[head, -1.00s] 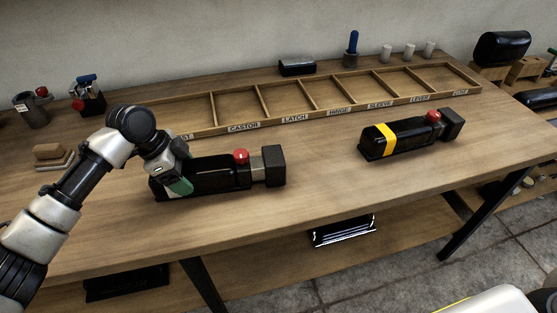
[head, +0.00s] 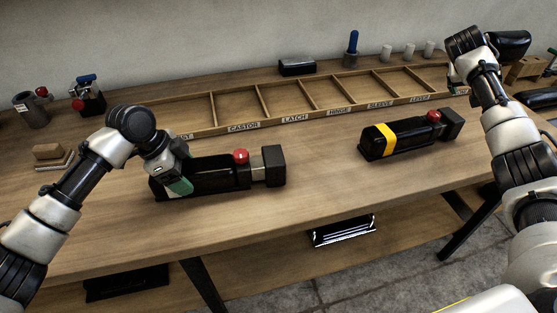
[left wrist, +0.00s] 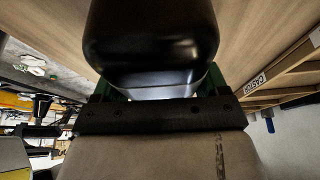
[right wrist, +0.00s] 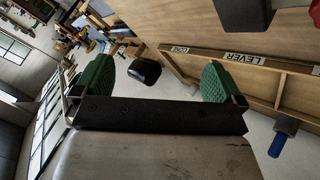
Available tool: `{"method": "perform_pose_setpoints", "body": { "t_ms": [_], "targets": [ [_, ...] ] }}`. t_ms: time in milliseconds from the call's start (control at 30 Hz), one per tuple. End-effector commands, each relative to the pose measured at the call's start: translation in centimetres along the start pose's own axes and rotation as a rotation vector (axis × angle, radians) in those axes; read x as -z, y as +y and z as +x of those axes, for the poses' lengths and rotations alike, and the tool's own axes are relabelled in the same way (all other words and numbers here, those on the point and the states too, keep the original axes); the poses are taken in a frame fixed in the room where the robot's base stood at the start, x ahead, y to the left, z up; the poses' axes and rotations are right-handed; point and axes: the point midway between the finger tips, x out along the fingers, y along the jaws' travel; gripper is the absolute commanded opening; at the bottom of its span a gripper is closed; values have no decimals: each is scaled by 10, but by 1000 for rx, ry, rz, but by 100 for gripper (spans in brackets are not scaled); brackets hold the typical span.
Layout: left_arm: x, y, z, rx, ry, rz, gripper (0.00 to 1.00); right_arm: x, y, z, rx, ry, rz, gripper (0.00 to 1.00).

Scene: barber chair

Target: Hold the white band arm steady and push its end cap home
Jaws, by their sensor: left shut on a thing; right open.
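The black arm (head: 220,174) lies on the bench at centre left, with a red knob (head: 241,156) on top. Its square black end cap (head: 274,166) is at its right end, with a pale neck showing between cap and body. My left gripper (head: 174,180) is shut on the arm's left end. A pale band (left wrist: 165,88) shows between its fingers in the left wrist view; in the head view the gripper hides it. My right gripper (head: 462,62) is raised over the bench's right rear, apart from the arm. Its green fingers are open and empty in the right wrist view (right wrist: 155,82).
A second black arm with a yellow band (head: 386,140) lies to the right. A labelled wooden divided tray (head: 243,127) runs along the back. A blue-handled tool (head: 352,48) and small white cups (head: 409,51) stand behind it. The bench front is clear.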

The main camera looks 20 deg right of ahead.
Motion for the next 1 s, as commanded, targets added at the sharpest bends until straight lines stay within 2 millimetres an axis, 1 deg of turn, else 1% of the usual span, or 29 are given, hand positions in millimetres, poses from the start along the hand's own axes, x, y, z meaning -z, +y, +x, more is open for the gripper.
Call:
{"method": "perform_pose_setpoints", "body": {
  "t_ms": [33,67,100,167,200,267,300,367,400,467,500,533,600,700,833,900,1000],
  "targets": [
    [0,0,-1,1,1,1,29,-8,-46,-18,102,-9,-129,100],
    [0,0,-1,1,1,1,29,-14,-70,-29,162,-15,-207,100],
    [0,0,0,0,1,1,29,-24,-100,-46,244,-18,-313,100],
    [0,0,0,0,1,1,29,-40,-144,-73,368,-14,-481,100],
    [0,0,0,0,1,1,29,-53,-170,-93,452,-5,-596,100],
    [0,0,0,0,1,1,29,-75,-206,-127,583,19,-778,100],
    [0,0,0,0,1,1,29,-90,-226,-151,671,45,-900,100],
    [0,0,0,0,1,1,29,-114,-250,-188,798,93,-1077,100],
    [0,0,0,0,1,0,29,-128,-261,-211,876,132,-1187,100],
    [0,0,0,0,1,0,29,-149,-271,-242,982,193,-1335,100],
    [0,0,0,0,1,0,29,-161,-275,-262,1044,234,-1424,100],
    [0,0,0,0,1,0,29,-170,-276,-274,1086,264,-1483,100],
    [0,0,0,0,1,0,29,-187,-277,-300,1170,329,-1601,100],
    [0,0,0,0,1,0,29,-205,-274,-324,1255,399,-1721,100],
    [0,0,0,0,1,0,29,-218,-272,-340,1312,448,-1802,100],
    [0,0,0,0,1,0,29,-223,-274,-341,1323,456,-1817,100],
    [0,0,0,0,1,0,29,-231,-282,-337,1328,455,-1820,100]
  ]
}}
